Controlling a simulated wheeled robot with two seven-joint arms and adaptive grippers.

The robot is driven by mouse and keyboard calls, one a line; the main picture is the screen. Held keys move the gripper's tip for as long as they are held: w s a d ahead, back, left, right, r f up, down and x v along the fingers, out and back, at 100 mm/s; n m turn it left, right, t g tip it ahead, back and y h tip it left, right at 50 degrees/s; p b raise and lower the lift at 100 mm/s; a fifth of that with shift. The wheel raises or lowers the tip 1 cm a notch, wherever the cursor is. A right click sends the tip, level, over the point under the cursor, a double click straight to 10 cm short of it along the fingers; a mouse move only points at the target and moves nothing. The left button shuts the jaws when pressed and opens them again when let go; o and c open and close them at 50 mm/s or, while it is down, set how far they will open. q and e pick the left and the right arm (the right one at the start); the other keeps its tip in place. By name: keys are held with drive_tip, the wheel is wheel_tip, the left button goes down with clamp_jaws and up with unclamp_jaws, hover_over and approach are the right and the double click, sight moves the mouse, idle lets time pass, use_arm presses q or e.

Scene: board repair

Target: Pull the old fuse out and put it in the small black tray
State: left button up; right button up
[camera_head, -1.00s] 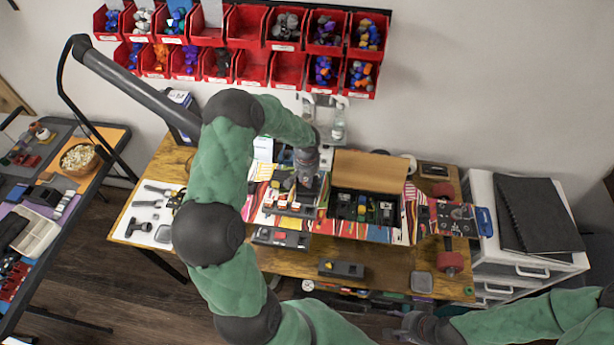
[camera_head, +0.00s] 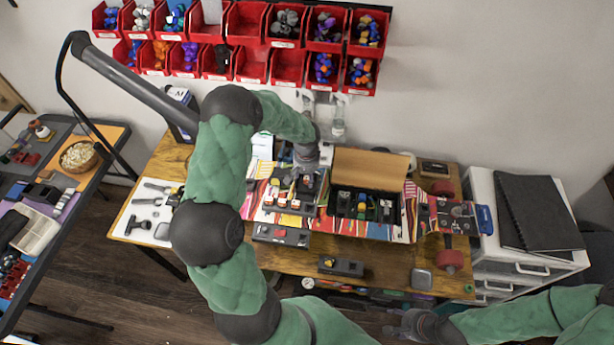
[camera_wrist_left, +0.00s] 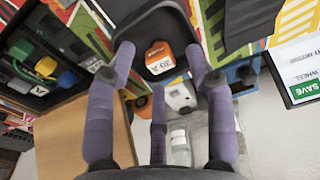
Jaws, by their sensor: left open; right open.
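An orange block-shaped fuse (camera_wrist_left: 158,57) with an amp label sits on a dark board in the left wrist view. The dark board (camera_head: 283,208), with red, white and orange pieces, lies left of centre on the table in the head view. My left gripper (camera_wrist_left: 160,72) is open; its fingers stand around the orange fuse with gaps visible. In the head view the left gripper (camera_head: 306,162) is at the board's back edge. My right gripper (camera_head: 398,330) is open and empty at the bottom. A small black tray (camera_head: 352,271) with a yellow piece sits near the front edge.
A black box (camera_head: 336,213) with an open cardboard flap (camera_head: 370,170) holds coloured pieces right of the board. A white block (camera_wrist_left: 180,95) stands beside the orange fuse. Red bins line the wall.

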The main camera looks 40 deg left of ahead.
use_arm(q)
wheel_tip(320, 180, up, 11)
drive_tip(key=shift+s+d+f, duration=0.15)
drive_tip(key=shift+s+d, duration=0.2)
drive_tip(key=shift+s, duration=0.05)
